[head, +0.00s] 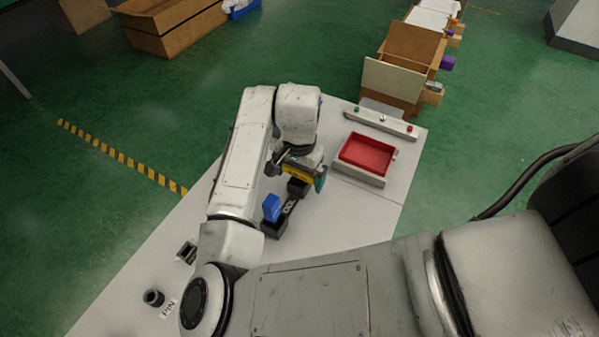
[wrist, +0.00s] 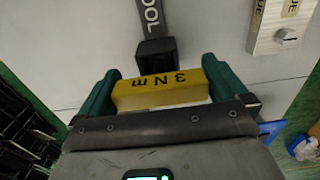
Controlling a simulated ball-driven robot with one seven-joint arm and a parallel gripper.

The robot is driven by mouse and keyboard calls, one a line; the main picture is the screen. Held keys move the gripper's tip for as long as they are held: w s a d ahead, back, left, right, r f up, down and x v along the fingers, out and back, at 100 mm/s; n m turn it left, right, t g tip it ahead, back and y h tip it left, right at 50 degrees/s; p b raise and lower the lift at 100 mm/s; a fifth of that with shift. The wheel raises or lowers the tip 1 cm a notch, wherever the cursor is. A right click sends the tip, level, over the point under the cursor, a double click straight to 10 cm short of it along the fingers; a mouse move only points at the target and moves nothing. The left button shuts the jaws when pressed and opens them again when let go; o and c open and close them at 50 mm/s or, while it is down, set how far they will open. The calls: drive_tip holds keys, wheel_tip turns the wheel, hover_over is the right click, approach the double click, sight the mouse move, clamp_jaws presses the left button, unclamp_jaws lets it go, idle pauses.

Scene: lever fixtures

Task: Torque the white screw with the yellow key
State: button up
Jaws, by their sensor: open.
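The yellow key (head: 297,174), marked "3 Nm", shows in the wrist view (wrist: 160,88) between the two green fingers of my gripper (wrist: 160,92). My gripper (head: 300,174) is open around it, low over the table in the head view. A black holder block (wrist: 157,53) with a "TOOL" strip lies just beyond the key. Whether the key sits in a holder is hidden. A small white piece (head: 382,118), likely the white screw, sits between a green and a red one on a pale bar (head: 365,116), beyond my gripper to the right.
A blue key (head: 271,207) stands in a black holder (head: 274,228) left of my gripper. A red tray (head: 367,154) lies to the right. A black fixture (head: 186,252) and a round one (head: 153,298) stand at lower left. The table (head: 340,225) is clear in front.

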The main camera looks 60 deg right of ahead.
drive_tip(key=shift+c, duration=0.4)
drive_tip(key=c, duration=0.6)
drive_tip(key=shift+c, duration=0.2)
wheel_tip(320, 180, up, 10)
